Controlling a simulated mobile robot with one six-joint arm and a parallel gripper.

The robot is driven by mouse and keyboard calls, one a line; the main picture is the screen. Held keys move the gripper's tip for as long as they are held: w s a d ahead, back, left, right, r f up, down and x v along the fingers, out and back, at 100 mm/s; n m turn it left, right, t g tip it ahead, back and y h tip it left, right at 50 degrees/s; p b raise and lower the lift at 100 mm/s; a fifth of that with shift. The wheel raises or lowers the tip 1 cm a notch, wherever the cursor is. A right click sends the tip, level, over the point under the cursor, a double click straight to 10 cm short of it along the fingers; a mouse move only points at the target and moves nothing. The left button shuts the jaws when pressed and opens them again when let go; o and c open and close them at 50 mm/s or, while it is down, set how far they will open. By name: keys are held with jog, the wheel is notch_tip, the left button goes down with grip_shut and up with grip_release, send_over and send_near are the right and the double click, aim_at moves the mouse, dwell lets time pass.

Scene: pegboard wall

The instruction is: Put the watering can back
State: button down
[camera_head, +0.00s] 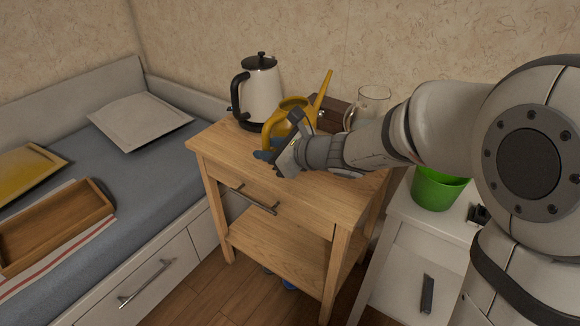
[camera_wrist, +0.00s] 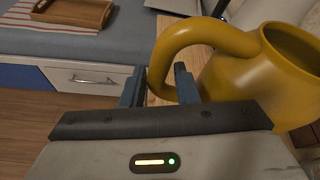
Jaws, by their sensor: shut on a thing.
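The yellow watering can (camera_head: 290,115) is over the top of the wooden side table (camera_head: 262,197), its long spout pointing up to the right. My gripper (camera_head: 268,155) is at the near side of the can in the head view. In the wrist view my gripper's two blue fingers (camera_wrist: 158,88) are shut on the can's curved handle (camera_wrist: 163,65). The can's round body (camera_wrist: 262,80) and open top show to the right of the fingers. I cannot tell whether the can's base touches the table, as my gripper hides it.
A white kettle (camera_head: 260,90) stands behind the can. A brown box (camera_head: 330,115) and a glass jug (camera_head: 372,103) stand at the table's back right. A green pot (camera_head: 437,190) is on the white cabinet at right. A wooden tray (camera_head: 55,228) lies on the bed at left. The tabletop's front is clear.

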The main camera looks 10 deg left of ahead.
notch_tip(320, 180, down, 8)
jog(key=b, duration=0.2)
jog(key=shift+w+d, duration=0.15)
jog(key=shift+d, duration=0.05)
jog(key=shift+b, duration=0.4)
jog(key=c, duration=1.1)
grip_release()
jog(key=shift+f, duration=0.1)
